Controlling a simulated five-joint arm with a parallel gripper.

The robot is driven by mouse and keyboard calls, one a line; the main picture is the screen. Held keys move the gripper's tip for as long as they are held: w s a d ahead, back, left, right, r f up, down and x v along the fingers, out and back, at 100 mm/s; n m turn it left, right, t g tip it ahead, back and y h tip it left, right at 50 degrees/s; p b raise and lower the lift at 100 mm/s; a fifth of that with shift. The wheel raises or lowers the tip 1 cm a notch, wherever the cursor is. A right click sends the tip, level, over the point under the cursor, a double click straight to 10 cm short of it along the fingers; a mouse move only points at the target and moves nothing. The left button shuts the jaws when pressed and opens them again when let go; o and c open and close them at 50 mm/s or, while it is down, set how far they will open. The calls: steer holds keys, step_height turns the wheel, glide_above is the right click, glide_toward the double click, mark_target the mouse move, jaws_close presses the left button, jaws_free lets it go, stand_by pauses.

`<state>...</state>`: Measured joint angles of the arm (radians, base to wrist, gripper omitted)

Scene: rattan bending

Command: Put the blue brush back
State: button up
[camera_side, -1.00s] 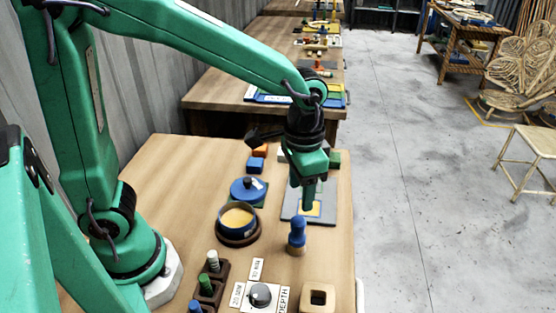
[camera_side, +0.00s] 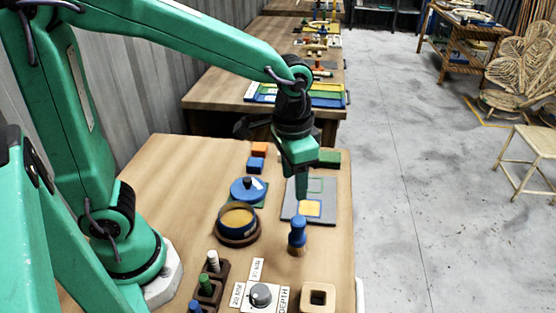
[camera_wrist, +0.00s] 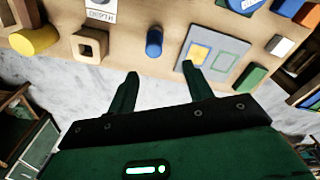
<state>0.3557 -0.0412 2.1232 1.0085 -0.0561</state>
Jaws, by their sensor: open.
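The blue brush (camera_side: 297,232) stands upright on the table, blue handle up, with a wooden-brown base. It stands just in front of the grey plate. In the wrist view the brush (camera_wrist: 154,42) shows beyond my fingertips, roughly in line with the gap between them. My gripper (camera_side: 302,194) points down over the grey plate (camera_side: 290,212), behind the brush in the side view. Its two fingers (camera_wrist: 160,71) are apart with nothing between them. The plate (camera_wrist: 187,68) carries a yellow square with a blue outline and a green-outlined square.
A wooden block with a square hole (camera_side: 318,296) stands near the front edge. A round dish with yellow contents (camera_side: 237,218), a blue lid (camera_side: 247,190), a dark peg rack (camera_side: 209,288) and a dial box (camera_side: 261,295) are to the left. Small coloured blocks lie behind.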

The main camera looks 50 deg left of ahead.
steer(key=s+a+r+n+t, duration=0.3)
steer(key=s+a+r+t, duration=0.2)
steer(key=s+a, duration=0.4)
steer(key=a+r, duration=0.1)
steer(key=a, duration=0.1)
steer(key=shift+a, duration=0.35)
